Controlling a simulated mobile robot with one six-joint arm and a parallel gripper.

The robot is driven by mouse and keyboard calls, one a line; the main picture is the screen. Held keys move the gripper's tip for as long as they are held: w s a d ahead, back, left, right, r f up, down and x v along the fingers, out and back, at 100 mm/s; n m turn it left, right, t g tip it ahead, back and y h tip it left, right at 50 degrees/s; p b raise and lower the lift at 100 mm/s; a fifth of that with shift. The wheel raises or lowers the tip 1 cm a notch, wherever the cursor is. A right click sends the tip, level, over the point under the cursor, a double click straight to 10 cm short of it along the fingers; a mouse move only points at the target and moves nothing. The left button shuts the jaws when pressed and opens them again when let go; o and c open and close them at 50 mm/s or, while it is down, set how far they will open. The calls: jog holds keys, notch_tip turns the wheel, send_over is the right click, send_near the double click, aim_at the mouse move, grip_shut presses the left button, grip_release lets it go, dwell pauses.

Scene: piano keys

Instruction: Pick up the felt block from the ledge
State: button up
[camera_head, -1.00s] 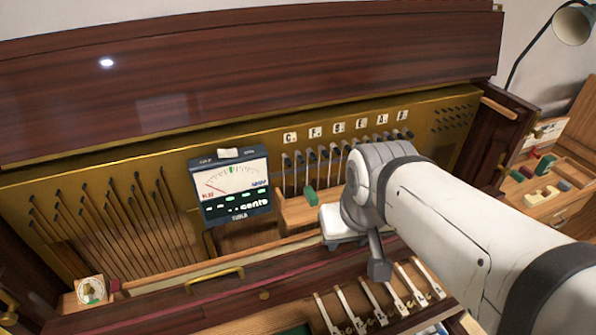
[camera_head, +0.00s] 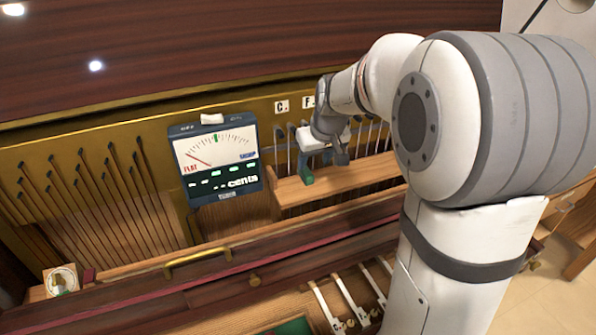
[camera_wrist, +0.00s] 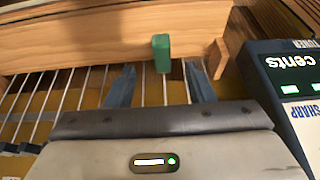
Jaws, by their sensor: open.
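The felt block is a small green upright block (camera_head: 306,171) near the left end of the wooden ledge (camera_head: 350,181) in the head view. In the wrist view the green block (camera_wrist: 161,54) stands against the pale wood of the ledge (camera_wrist: 90,40). My gripper (camera_head: 322,160) is close to the block, its fingers spread. In the wrist view my gripper (camera_wrist: 160,68) is open, with one blue-grey finger on each side of the block's line. The block's near end shows between the tips, with a gap on both sides. I see no contact.
A tuner meter (camera_head: 216,160) stands left of the ledge; it is close on the right in the wrist view (camera_wrist: 290,85). Thin rods with dark tops (camera_head: 110,185) fill the left. A brass-handled rail (camera_head: 197,262) and white key parts (camera_head: 345,300) lie in front.

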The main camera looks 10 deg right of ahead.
aim_at(307, 173)
jog(key=x, duration=0.5)
jog(key=p+x, duration=0.1)
jog(key=x, duration=0.1)
jog(key=shift+w+a+f, duration=0.2)
jog(key=shift+w+a, duration=0.05)
jog(key=shift+w, duration=0.25)
jog(key=shift+c, duration=0.2)
jog(key=c, duration=1)
